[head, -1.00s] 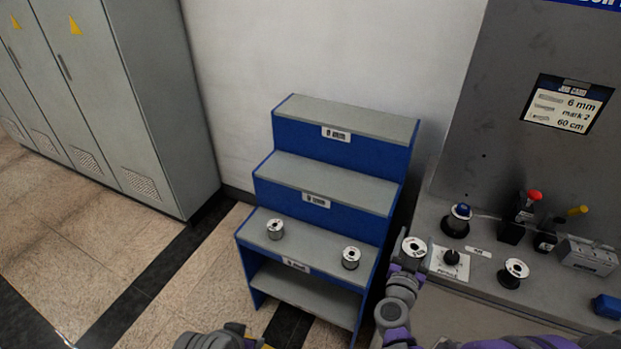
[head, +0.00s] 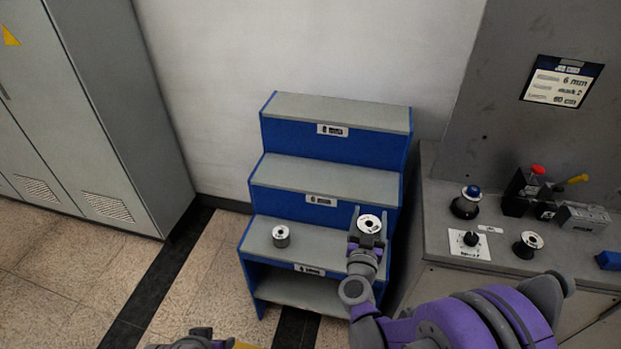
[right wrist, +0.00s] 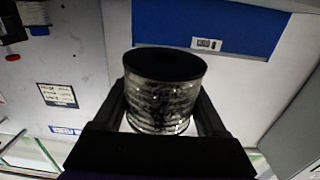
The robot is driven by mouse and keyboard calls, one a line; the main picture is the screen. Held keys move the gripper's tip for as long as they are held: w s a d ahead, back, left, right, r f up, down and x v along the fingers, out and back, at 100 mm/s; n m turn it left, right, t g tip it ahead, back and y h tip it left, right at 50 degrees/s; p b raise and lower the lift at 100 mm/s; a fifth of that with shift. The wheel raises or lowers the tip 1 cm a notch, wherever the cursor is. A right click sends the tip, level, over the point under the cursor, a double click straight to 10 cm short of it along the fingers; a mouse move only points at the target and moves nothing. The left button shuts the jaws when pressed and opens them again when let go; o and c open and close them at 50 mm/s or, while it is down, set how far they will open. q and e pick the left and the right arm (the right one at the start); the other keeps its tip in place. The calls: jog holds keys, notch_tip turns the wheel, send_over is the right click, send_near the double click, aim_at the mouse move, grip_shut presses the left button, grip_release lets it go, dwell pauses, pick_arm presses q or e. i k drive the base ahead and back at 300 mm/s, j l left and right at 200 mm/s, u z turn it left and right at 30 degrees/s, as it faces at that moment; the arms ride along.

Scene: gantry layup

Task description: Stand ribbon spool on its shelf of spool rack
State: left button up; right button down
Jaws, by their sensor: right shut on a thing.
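My right gripper (head: 368,232) is shut on a ribbon spool (head: 369,224) with a white top, held in front of the right part of the spool rack. In the right wrist view the silvery spool (right wrist: 165,95) with a dark end sits between the two fingers. The spool rack (head: 331,146) is blue with stepped grey shelves and small white labels, too small to read surely. Another spool (head: 281,236) stands upright on the lower step, left side. The right part of that step is hidden by my gripper. Part of my left arm shows at the bottom edge; its jaws are unclear.
Grey cabinets (head: 110,120) stand left. The upper two shelves are empty.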

aim_at(309, 177)
jog(key=i+j, duration=0.15)
jog(key=j, duration=0.25)
jog(key=i+j, duration=0.1)
jog(key=j, duration=0.3)
jog(key=i+l, duration=0.15)
jog(key=i, duration=0.3)
jog(key=i+l, duration=0.15)
jog(key=i, duration=0.3)
